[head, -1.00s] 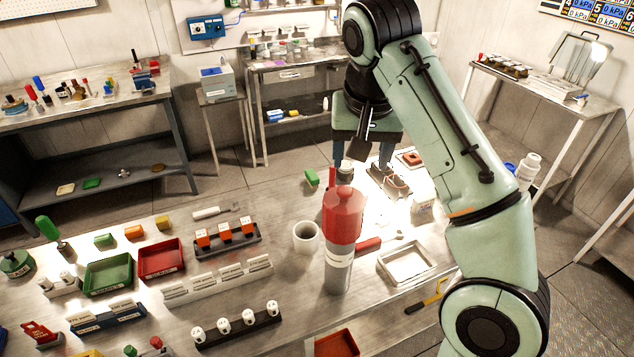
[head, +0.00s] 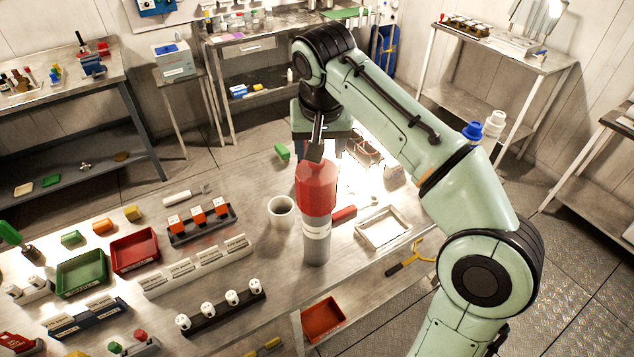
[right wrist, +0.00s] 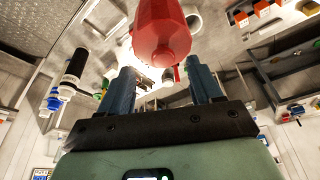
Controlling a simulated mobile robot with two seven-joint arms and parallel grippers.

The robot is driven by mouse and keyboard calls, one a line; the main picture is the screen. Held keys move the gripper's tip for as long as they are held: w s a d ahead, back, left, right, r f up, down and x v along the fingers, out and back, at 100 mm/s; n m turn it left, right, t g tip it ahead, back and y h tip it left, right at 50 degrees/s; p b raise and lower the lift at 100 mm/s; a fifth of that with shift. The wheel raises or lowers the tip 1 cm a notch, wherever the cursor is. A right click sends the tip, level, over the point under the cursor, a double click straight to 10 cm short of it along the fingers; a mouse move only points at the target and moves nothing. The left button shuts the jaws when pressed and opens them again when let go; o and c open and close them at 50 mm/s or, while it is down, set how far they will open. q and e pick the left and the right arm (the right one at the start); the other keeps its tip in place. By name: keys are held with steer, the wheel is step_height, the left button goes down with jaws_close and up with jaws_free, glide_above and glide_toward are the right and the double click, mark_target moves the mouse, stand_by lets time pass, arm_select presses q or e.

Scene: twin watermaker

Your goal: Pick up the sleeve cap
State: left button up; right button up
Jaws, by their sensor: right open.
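The red sleeve cap (head: 316,190) sits on top of an upright grey cylinder with a pale label band (head: 316,228) on the table. In the right wrist view the red cap (right wrist: 161,38) shows beyond the fingers, roughly in line with the gap between them. My right gripper (head: 318,150) is just behind and above the cap in the head view, and the cap partly hides its fingers. Its two blue fingers (right wrist: 161,82) are spread, with nothing held between them. My left gripper is in neither view.
A white cup (head: 281,212) stands close left of the cylinder. A red-handled tool (head: 344,214) and a white tray (head: 383,228) lie to its right. Green (head: 82,275) and red (head: 135,252) bins and block racks fill the table's left side.

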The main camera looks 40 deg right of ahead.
mark_target(317, 182)
steer(key=x, duration=0.2)
steer(key=w+x, duration=0.1)
steer(key=x, duration=0.1)
steer(key=shift+d, duration=0.1)
jaws_close()
